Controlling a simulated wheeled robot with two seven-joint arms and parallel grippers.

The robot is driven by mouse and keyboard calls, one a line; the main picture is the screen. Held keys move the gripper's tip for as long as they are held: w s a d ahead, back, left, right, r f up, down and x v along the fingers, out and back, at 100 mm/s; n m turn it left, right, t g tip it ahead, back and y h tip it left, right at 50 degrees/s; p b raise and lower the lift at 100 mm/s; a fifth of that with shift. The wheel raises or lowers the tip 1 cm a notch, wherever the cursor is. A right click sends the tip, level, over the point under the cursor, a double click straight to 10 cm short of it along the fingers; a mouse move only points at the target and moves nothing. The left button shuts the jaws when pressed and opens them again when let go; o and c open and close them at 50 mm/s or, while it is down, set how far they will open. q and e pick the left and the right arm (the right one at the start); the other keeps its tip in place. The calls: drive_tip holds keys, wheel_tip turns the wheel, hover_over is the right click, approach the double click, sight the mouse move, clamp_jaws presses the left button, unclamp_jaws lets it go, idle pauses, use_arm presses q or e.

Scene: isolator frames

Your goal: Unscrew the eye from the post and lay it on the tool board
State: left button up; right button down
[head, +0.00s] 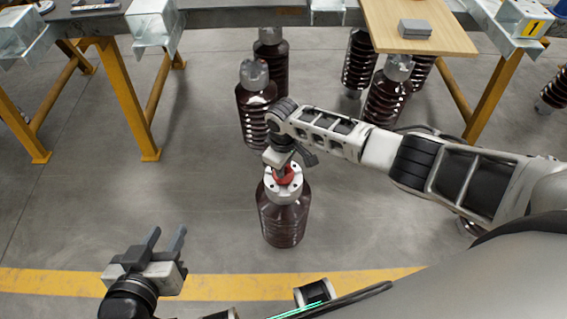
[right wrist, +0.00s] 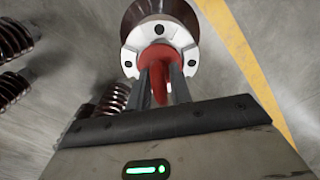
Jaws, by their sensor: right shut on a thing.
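The red eye (head: 284,178) sits on the white flanged top of the brown ribbed post (head: 284,222), which stands upright on the floor in the middle of the head view. My right gripper (head: 282,169) comes down from above and is shut on the eye. In the right wrist view, its two fingers hold the red eye (right wrist: 158,54) from both sides, over the white flange. The eye's lower end and thread are hidden. The tool board (head: 440,20) is a light wooden board on the bench at top right. My left gripper (head: 168,240) is open and empty at lower left.
A grey block (head: 414,28) lies on the tool board. A grey bench (head: 225,17) with yellow legs runs along the back. Several brown insulators (head: 257,105) stand under and before it. Floor left of the post is clear; a yellow line (head: 220,286) crosses the front.

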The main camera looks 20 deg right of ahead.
drive_tip(key=n, duration=0.3)
drive_tip(key=shift+s+n, duration=0.1)
drive_tip(key=shift+n, duration=0.3)
drive_tip(key=c, duration=1.2)
unclamp_jaws()
drive_tip(key=shift+f, duration=0.1)
use_arm(q)
drive_tip(key=shift+s+f, duration=0.1)
drive_tip(key=shift+f, duration=0.05)
use_arm(e)
drive_tip(key=shift+r, duration=0.4)
use_arm(q)
drive_tip(key=r+p, duration=0.1)
drive_tip(key=p, duration=0.3)
drive_tip(key=shift+a+r+g, duration=0.15)
drive_tip(key=shift+r+g, duration=0.15)
use_arm(e)
wheel_tip(320, 180, up, 15)
drive_tip(key=shift+r, duration=0.1)
